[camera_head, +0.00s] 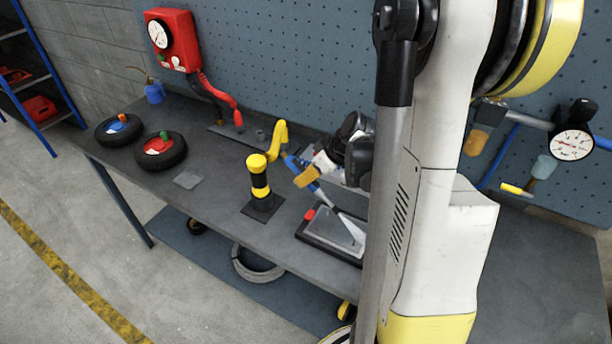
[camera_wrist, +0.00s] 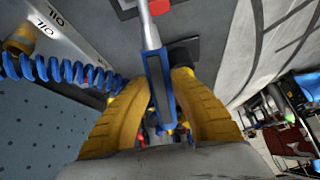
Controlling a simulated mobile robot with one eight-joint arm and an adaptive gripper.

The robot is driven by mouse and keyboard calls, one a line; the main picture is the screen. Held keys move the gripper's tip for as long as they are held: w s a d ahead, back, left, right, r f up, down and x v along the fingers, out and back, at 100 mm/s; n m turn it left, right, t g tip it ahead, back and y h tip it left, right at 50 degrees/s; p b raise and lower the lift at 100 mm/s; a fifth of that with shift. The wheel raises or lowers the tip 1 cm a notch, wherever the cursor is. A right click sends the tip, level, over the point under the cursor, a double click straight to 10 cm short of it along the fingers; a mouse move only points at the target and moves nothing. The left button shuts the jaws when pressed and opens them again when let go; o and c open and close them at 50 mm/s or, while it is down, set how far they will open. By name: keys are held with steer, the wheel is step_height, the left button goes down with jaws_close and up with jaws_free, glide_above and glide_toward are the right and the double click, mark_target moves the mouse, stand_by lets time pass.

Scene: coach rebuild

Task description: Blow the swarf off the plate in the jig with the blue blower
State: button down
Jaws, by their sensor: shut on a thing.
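My gripper (camera_head: 308,176) has its yellow fingers shut on the blue blower (camera_head: 318,191), above the bench. In the wrist view the blower's blue body (camera_wrist: 157,80) lies between the two yellow fingers. Its pale metal nozzle (camera_wrist: 148,28) points away from the gripper. In the head view the nozzle slants down to the right, over the grey plate (camera_head: 330,228) in the dark jig (camera_head: 318,243). A red part (camera_head: 310,214) sits at the jig's left corner. My arm hides the jig's right side. I cannot clearly make out swarf on the plate.
A black and yellow post (camera_head: 260,185) stands left of the jig on the bench (camera_head: 217,205). Two black wheels (camera_head: 160,150) lie farther left. A blue coiled hose (camera_wrist: 60,70) runs beside the gripper. A pegboard (camera_head: 290,60) with tools stands behind.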

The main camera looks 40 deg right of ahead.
steer(key=shift+r+p, duration=2.05)
steer(key=shift+r, duration=0.95)
